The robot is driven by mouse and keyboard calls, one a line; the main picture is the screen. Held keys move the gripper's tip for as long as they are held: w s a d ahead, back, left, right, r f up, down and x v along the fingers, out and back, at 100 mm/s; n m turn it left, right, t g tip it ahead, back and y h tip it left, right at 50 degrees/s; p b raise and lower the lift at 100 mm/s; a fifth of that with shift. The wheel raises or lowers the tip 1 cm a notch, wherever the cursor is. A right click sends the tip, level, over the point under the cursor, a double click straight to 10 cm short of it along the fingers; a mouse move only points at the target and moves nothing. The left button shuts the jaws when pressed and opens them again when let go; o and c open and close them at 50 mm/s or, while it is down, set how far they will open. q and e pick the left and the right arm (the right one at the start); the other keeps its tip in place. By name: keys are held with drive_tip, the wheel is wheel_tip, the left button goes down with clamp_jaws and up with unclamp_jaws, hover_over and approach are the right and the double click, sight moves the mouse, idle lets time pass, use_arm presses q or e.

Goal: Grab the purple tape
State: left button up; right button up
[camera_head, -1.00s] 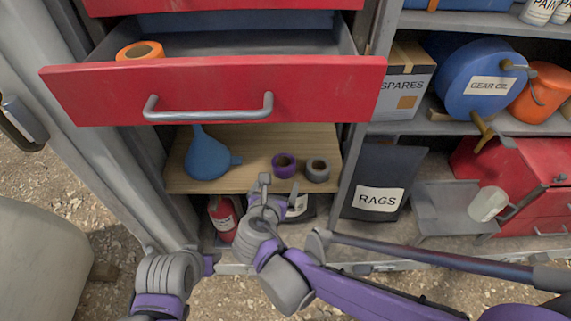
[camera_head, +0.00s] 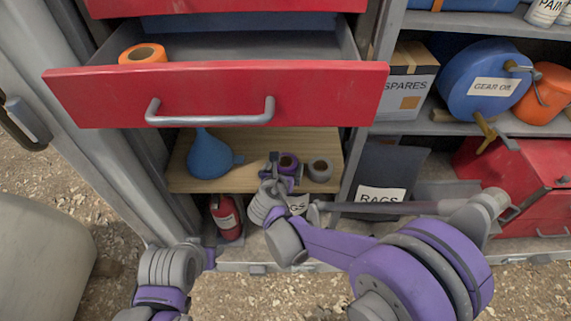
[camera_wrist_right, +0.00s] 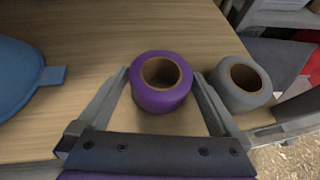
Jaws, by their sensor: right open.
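The purple tape (camera_head: 288,160) is a roll on the wooden shelf below the open red drawer. In the right wrist view the purple tape (camera_wrist_right: 160,98) lies flat with its brown core facing up. My right gripper (camera_head: 283,165) is open at the roll. In the right wrist view its fingers (camera_wrist_right: 160,80) stand on either side of the tape, with small gaps, and it holds nothing. In the head view the gripper hides part of the roll. Part of my left arm shows at the lower left, but its gripper fingers do not show.
A grey tape roll (camera_head: 320,170) stands close to the right finger. A blue funnel (camera_head: 208,158) sits left on the shelf (camera_head: 190,184). The open red drawer (camera_head: 215,92), with an orange roll (camera_head: 142,54), overhangs the shelf. A fire extinguisher (camera_head: 227,218) stands below.

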drive_tip(key=shift+s, duration=0.15)
drive_tip(key=c, duration=1.1)
